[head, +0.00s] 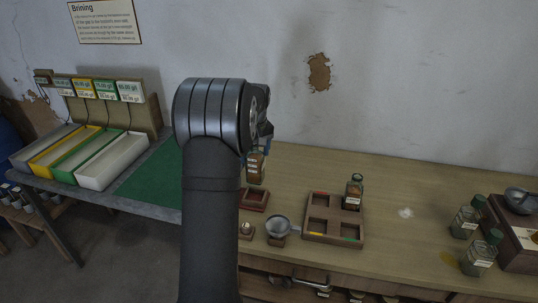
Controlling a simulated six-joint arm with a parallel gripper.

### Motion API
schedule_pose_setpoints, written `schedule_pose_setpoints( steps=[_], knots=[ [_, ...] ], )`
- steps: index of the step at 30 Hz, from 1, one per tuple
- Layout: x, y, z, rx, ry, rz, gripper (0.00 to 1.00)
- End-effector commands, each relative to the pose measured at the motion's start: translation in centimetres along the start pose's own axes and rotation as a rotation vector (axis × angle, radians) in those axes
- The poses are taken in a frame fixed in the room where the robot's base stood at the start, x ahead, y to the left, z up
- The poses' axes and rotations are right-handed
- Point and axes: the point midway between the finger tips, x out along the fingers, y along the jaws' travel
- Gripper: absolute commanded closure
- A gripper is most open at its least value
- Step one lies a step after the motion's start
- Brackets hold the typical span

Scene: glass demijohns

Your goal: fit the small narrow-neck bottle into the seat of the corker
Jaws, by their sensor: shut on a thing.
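My gripper (264,138) shows only in part beside my dark arm link, which hides the rest of it. It is shut on a small bottle (256,166) with brown contents and a pale label. The bottle is roughly upright, and its neck is largely hidden. Below it in the picture is a dark wooden square with a red-edged recess (256,200), perhaps the corker's seat; I cannot tell for certain. I cannot tell whether the bottle touches it. Another brown-filled bottle (354,193) stands in the back right compartment of a wooden tray (334,241).
A round metal cup (278,226) stands left of the tray, with a small object (246,230) beside it. Coloured bins (111,161) stand at left. The table's back middle is clear.

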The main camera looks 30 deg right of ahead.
Motion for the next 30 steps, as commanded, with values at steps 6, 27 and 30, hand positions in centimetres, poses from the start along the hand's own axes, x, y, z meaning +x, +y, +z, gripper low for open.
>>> schedule_pose_setpoints(
  steps=[6,27,30],
  knots=[
    [0.2,-0.4,-0.2,-0.031,0.002,-0.003,0.56],
    [4.2,-0.4,0.3,-0.028,0.001,-0.003,0.56],
    [4.7,-0.3,0.4,-0.028,0.002,-0.002,0.56]
  ],
)
